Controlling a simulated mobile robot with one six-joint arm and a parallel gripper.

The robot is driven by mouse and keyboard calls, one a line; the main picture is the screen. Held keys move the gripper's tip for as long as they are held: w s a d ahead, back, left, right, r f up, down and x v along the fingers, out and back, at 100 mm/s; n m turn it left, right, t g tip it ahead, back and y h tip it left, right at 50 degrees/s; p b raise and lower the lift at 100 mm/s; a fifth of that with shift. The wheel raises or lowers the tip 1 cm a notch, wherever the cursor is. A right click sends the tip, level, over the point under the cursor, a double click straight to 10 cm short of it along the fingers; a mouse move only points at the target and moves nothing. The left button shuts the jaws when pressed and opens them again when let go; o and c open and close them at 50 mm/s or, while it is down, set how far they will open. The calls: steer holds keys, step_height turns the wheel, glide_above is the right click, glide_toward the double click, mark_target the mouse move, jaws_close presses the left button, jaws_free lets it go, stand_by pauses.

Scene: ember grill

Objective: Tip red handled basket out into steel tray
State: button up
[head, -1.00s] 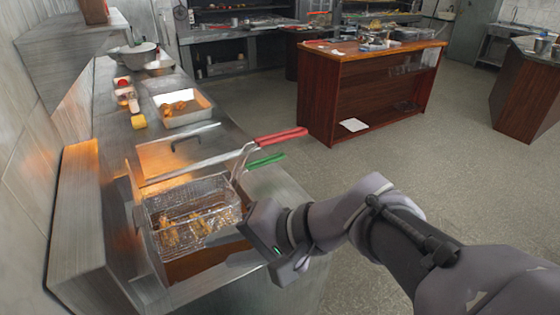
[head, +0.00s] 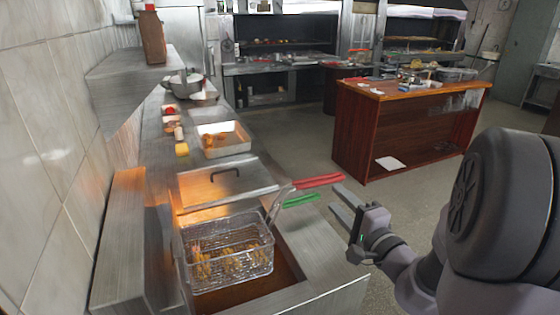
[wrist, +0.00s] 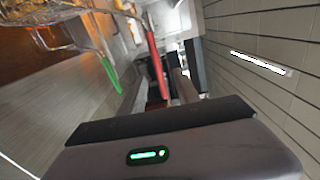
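The red handle (head: 318,181) sticks out to the right from a wire basket (head: 228,250) holding golden fried pieces, which sits at the fryer. In the wrist view the red handle (wrist: 157,65) and the green handle (wrist: 110,75) show ahead of my gripper.
A steel cover (head: 228,184) with a black grip lies between fryer and tray. Small jars (head: 179,133) and a metal bowl (head: 184,82) line the wall side. A wooden island (head: 410,125) stands beyond. The floor between counter and island is clear.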

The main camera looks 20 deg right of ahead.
mark_target(320, 184)
steer(key=w, duration=0.9)
steer(key=shift+w+a+f, duration=0.2)
steer(key=shift+a+f, duration=0.1)
steer(key=shift+f, duration=0.05)
steer(key=shift+c, duration=0.5)
jaws_close()
steer(key=shift+r, duration=0.1)
stand_by(1.8)
